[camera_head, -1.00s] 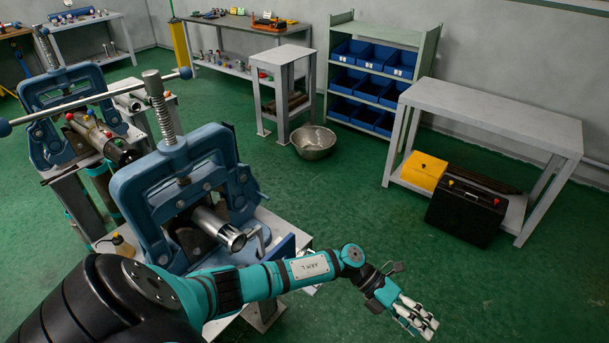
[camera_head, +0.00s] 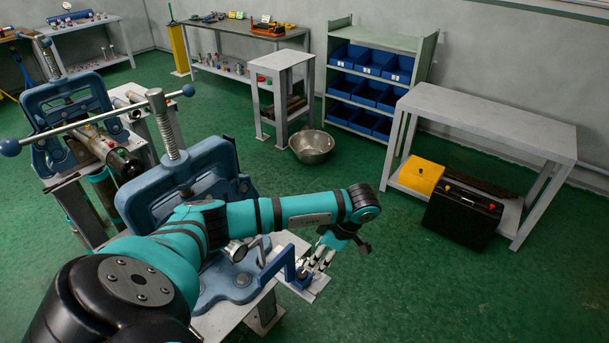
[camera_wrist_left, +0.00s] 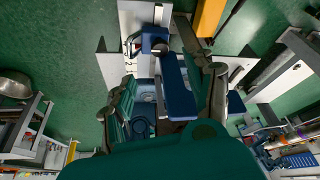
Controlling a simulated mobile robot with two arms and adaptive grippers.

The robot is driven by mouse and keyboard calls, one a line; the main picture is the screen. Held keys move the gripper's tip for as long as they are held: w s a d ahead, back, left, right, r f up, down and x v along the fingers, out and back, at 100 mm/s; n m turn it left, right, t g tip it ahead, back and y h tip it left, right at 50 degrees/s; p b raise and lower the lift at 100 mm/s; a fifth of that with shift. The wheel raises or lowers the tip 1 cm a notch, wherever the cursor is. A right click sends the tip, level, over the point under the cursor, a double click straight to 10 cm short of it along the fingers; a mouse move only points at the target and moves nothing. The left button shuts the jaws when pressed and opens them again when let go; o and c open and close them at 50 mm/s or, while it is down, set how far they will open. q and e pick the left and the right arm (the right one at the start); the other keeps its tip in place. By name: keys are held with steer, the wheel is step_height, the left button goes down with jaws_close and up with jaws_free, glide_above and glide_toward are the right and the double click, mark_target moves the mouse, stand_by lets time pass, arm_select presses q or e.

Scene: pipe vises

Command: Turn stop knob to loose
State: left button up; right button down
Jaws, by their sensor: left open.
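My left gripper (camera_head: 318,262) is open at the blue stop bracket (camera_head: 284,260), on the right side of the near vise. In the left wrist view, the gripper's two fingers (camera_wrist_left: 167,97) stand apart, with the bracket's blue bar (camera_wrist_left: 176,88) showing between them. A small rounded piece (camera_wrist_left: 133,45) sits beside the blue block at the bar's far end; I cannot tell whether it is the stop knob. The near vise (camera_head: 150,190) has its blue frame partly hidden by my left arm. My right gripper is not in view.
A second blue vise (camera_head: 65,105) with a pipe stands at the left. A steel bowl (camera_head: 312,147) rests on the green floor. A grey table (camera_head: 490,115) is at the right, with a black case (camera_head: 462,212) below. The floor at the lower right is clear.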

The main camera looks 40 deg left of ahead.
mark_target(303, 273)
arm_select(q)
steer(key=p+x, duration=0.1)
steer(key=x, duration=0.9)
steer(key=shift+f+p, duration=0.15)
steer(key=shift+p, duration=0.2)
jaws_close()
